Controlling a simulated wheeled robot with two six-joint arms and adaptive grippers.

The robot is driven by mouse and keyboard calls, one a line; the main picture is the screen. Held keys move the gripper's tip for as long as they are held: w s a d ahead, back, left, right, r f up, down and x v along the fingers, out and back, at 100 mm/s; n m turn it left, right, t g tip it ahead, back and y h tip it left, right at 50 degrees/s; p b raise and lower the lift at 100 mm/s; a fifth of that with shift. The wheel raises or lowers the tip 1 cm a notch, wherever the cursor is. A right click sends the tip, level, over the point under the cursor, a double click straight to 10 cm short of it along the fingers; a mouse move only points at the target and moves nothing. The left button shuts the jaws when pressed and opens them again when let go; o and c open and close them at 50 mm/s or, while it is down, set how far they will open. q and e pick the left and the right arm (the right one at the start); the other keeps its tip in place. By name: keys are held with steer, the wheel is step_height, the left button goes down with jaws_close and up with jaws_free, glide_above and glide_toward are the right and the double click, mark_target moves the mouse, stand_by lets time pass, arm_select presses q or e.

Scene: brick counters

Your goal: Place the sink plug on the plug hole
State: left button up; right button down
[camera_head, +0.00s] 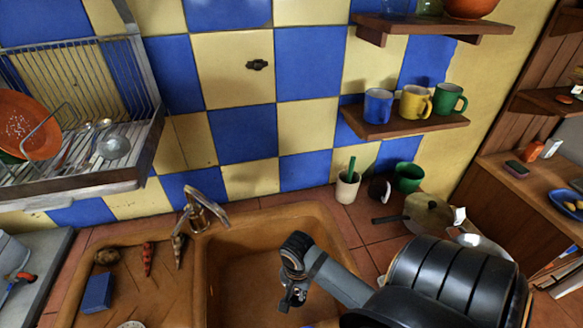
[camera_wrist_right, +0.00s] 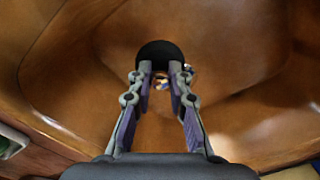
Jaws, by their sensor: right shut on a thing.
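The sink plug (camera_wrist_right: 158,52) is a black round disc at the fingertips of my right gripper (camera_wrist_right: 158,72) in the right wrist view. The gripper is shut on it and holds it over the brown sink basin. Part of the shiny plug hole (camera_wrist_right: 162,84) shows between the fingers, just below the disc in the picture. Whether the plug touches the basin floor, I cannot tell. In the head view my right gripper (camera_head: 291,294) is over the basin (camera_head: 240,270), and I cannot make out the plug there. My left gripper is not in view.
The faucet (camera_head: 201,208) stands at the back-left rim of the basin. A blue sponge (camera_head: 97,293) and vegetables lie on the drainboard at left.

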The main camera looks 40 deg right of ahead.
steer(key=w+d+f, duration=0.4)
steer(key=w+f, duration=0.1)
steer(key=w+d+f, duration=0.3)
steer(key=shift+w, duration=0.15)
steer(key=shift+w+f, duration=0.1)
steer(key=shift+f, duration=0.05)
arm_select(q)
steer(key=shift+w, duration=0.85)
arm_select(e)
steer(key=shift+w+d+f, duration=0.1)
steer(key=shift+f, duration=0.8)
steer(key=shift+w+d+f, duration=0.1)
steer(key=shift+f, duration=0.8)
steer(key=c, duration=1.3)
jaws_free()
steer(key=shift+f, duration=0.1)
steer(key=shift+o, duration=0.2)
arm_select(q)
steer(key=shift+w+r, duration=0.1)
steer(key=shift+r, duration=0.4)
arm_select(e)
step_height(320, 180, up, 12)
